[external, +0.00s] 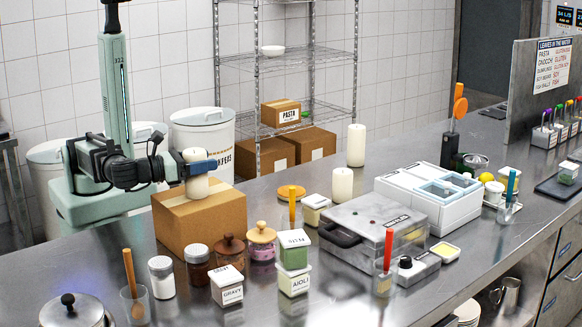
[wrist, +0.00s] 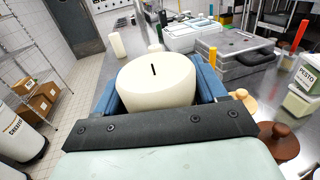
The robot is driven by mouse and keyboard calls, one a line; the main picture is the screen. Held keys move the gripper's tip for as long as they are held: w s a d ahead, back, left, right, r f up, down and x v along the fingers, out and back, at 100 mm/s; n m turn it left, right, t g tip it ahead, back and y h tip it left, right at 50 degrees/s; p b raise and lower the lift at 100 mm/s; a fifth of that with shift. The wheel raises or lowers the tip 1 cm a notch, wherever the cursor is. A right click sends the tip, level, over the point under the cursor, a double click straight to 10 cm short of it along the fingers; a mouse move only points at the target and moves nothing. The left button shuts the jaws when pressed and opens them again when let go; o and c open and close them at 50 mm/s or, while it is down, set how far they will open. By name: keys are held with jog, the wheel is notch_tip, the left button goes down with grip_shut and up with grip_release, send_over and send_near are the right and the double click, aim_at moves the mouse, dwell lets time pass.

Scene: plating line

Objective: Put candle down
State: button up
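A thick cream candle (external: 196,184) is between the blue fingers of my gripper (external: 203,166), upright, at the top of a cardboard box (external: 203,225). I cannot tell whether its base rests on the box or hangs just above it. In the wrist view the same candle (wrist: 157,82) fills the space between the fingers of my gripper (wrist: 160,85), and both fingers appear to touch its sides. Its dark wick shows on top. Two more cream candles stand on the steel counter: a nearer one (external: 342,185) and a farther one (external: 356,146).
Several jars and labelled tubs stand right of the box, including a green-filled tub (external: 293,254). A grey metal case (external: 375,228) and a white container (external: 428,195) are farther right. A pot (external: 70,312) is at the front left. The counter's (external: 330,290) front middle is clear.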

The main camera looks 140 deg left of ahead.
jog(key=o, duration=0.4)
jog(key=shift+r, duration=0.2)
jog(key=v, duration=1.2)
